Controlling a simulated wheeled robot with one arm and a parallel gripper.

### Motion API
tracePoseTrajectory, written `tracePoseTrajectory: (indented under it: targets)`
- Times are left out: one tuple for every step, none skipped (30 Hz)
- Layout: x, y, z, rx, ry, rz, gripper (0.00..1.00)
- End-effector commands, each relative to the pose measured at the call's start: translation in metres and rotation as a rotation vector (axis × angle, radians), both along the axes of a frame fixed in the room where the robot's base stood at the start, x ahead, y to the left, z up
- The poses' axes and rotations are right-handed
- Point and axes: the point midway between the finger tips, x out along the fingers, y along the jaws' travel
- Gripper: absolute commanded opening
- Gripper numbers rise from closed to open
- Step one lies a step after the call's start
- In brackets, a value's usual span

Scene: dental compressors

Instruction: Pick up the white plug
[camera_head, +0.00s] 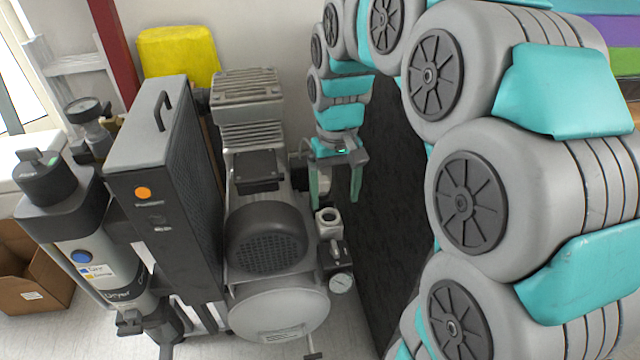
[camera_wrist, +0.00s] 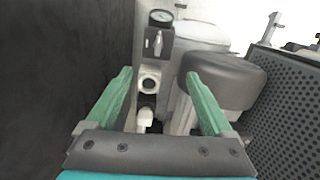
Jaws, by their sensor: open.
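In the wrist view a small white piece that looks like the white plug (camera_wrist: 146,116) sits on the compressor's side, low between my fingers. Just above it is a pale fitting with a round dark opening (camera_wrist: 150,83), which also shows in the head view (camera_head: 328,217). My gripper (camera_head: 336,198) points down beside the compressor with its green fingers spread apart and nothing between them; it also shows in the wrist view (camera_wrist: 158,76). The fingers appear above and around the white piece, apart from it. I cannot make out the plug clearly in the head view.
The compressor (camera_head: 265,240) has a round black motor cover and a pressure gauge (camera_head: 341,283). A black panel (camera_head: 385,190) stands close on the right. A tall grey unit (camera_head: 165,190) and a dryer cylinder (camera_head: 100,250) stand left. A cardboard box (camera_head: 30,275) lies far left.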

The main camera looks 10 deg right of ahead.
Motion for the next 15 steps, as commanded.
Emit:
tracePoseTrajectory:
  targets:
    - [0.02,0.001,-0.004,0.001,-0.005,-0.001,0.86]
    - [0.032,0.001,-0.007,0.001,-0.009,-0.003,0.86]
    - [0.046,0.001,-0.01,0.001,-0.013,-0.005,0.86]
    - [0.056,0.001,-0.012,0.001,-0.018,-0.008,0.86]
    - [0.068,0.001,-0.014,0.002,-0.023,-0.01,0.86]
    - [0.081,0.0,-0.018,0.001,-0.027,-0.014,0.86]
    - [0.091,0.0,-0.021,0.001,-0.031,-0.016,0.86]
    - [0.102,0.0,-0.024,0.0,-0.035,-0.019,0.86]
    - [0.115,-0.001,-0.029,-0.001,-0.04,-0.023,0.86]
    - [0.124,-0.001,-0.032,-0.003,-0.043,-0.026,0.86]
    - [0.132,-0.002,-0.035,-0.005,-0.046,-0.029,0.86]
    - [0.144,-0.003,-0.039,-0.007,-0.05,-0.034,0.86]
    - [0.15,-0.003,-0.042,-0.008,-0.053,-0.037,0.86]
    - [0.156,-0.004,-0.045,-0.009,-0.055,-0.039,0.86]
    - [0.163,-0.005,-0.048,-0.01,-0.057,-0.043,0.86]
